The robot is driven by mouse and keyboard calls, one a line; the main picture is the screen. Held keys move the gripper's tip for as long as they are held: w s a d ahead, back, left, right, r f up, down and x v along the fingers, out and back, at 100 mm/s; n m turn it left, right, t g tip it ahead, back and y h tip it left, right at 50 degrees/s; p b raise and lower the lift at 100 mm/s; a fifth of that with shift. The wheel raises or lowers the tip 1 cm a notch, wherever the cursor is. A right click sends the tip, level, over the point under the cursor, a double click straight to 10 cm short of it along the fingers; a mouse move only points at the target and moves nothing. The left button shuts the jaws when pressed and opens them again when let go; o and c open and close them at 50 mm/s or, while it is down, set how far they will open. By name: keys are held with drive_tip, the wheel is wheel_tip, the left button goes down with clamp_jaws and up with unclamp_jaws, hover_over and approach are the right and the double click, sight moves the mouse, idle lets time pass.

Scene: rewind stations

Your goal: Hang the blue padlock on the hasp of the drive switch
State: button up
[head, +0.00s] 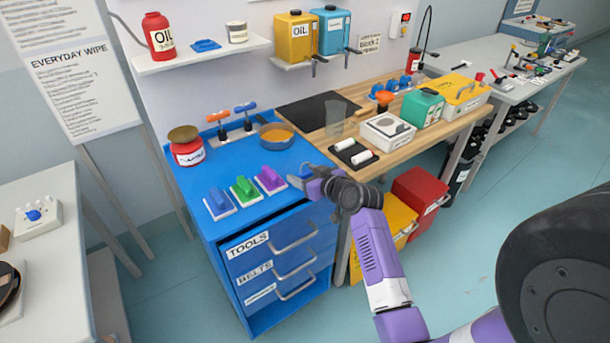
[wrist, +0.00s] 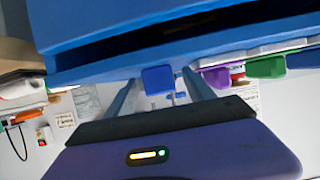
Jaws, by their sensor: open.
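A small blue block with thin grey metal below it, which looks like the blue padlock (wrist: 158,79), shows between my fingers in the wrist view. My gripper (wrist: 160,92) is open, with one finger on each side of it; I see a gap on both sides. In the head view my gripper (head: 300,181) is over the front right edge of the blue cabinet, and I cannot pick out the padlock there. A small white wall box with a red part (head: 400,22), at the back, may be the drive switch. Its hasp is too small to make out.
Blue, green (head: 243,188) and purple (head: 270,178) handled pads stand left of my gripper on the blue cabinet (head: 215,165). A wooden bench (head: 455,127) with boxes is to the right. Yellow and red bins (head: 420,197) stand below it. Open floor lies in front.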

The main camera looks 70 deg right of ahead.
clamp_jaws()
